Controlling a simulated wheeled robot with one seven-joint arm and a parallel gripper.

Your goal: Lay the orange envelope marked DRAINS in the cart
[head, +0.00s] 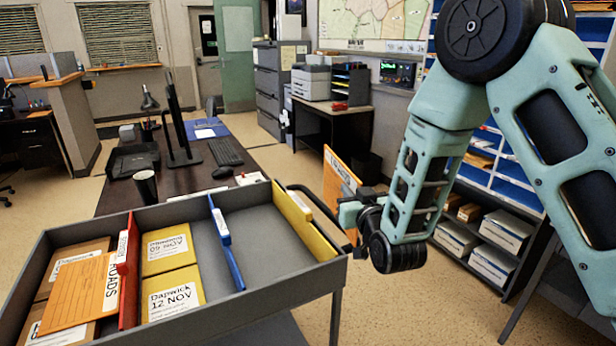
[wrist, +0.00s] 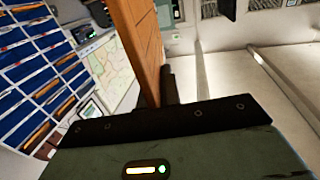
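My gripper (head: 352,212) is shut on an orange envelope (head: 336,186), held upright just beyond the right end of the grey cart (head: 262,232). The envelope has a white label, seen too steeply to read, so I cannot confirm DRAINS. In the wrist view the envelope (wrist: 139,45) stands edge-on between the dark fingers. The cart is a shallow tray with red (head: 129,272), blue (head: 226,245) and yellow (head: 305,222) upright dividers. Another orange envelope marked ROADS (head: 72,297) lies left of the red divider.
Brown envelopes (head: 68,262) lie at the cart's left. The section between blue and yellow is bare. A desk (head: 185,180) with a monitor and black cup (head: 146,186) stands behind the cart.

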